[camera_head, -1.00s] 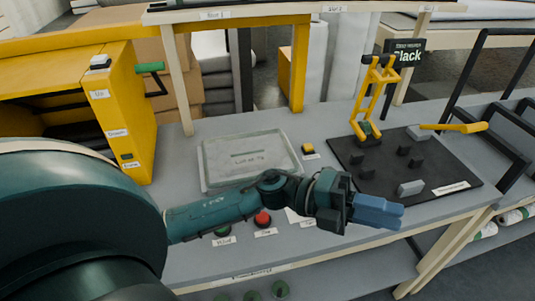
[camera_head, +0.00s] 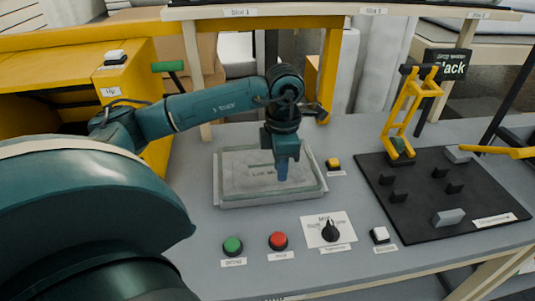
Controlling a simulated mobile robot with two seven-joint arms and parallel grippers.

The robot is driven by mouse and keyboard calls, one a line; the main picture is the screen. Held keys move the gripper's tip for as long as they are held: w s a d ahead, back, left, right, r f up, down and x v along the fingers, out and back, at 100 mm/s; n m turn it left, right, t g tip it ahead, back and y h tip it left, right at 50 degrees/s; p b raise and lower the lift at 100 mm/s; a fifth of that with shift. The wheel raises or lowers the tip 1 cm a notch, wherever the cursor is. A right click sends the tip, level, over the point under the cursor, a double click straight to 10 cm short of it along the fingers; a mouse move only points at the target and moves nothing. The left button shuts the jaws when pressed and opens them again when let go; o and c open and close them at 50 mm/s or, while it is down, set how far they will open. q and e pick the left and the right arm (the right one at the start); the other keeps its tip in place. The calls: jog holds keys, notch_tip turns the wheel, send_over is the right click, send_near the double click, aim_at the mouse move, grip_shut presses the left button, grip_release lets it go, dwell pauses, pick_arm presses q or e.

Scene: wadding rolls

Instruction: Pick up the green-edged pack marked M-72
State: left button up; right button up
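A pale grey flat pack (camera_head: 245,178) with a greenish edge lies in a shallow grey tray (camera_head: 222,200) in the middle of the table. Dark lettering on its top seems to start with "Lot M"; the rest is hidden behind my gripper. My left gripper (camera_head: 282,174) points straight down over the right half of the pack, its blue fingers at or just above the surface. I cannot tell whether they touch it. The fingers overlap in this view, so their gap does not show. My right gripper is not in view.
A green button (camera_head: 232,245), a red button (camera_head: 278,240) and a black knob (camera_head: 330,230) line the front edge. A dark mat (camera_head: 430,215) with small blocks and a yellow clamp (camera_head: 408,105) stand at right. A yellow cabinet (camera_head: 125,85) stands at left.

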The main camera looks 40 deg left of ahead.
aim_at(279, 190)
pick_arm(q)
jog(key=shift+a+f+p, duration=0.15)
jog(key=shift+f+p, duration=0.25)
jog(key=shift+f, duration=3.05)
jog(key=shift+c, duration=0.4)
grip_shut()
jog(key=shift+w, duration=0.1)
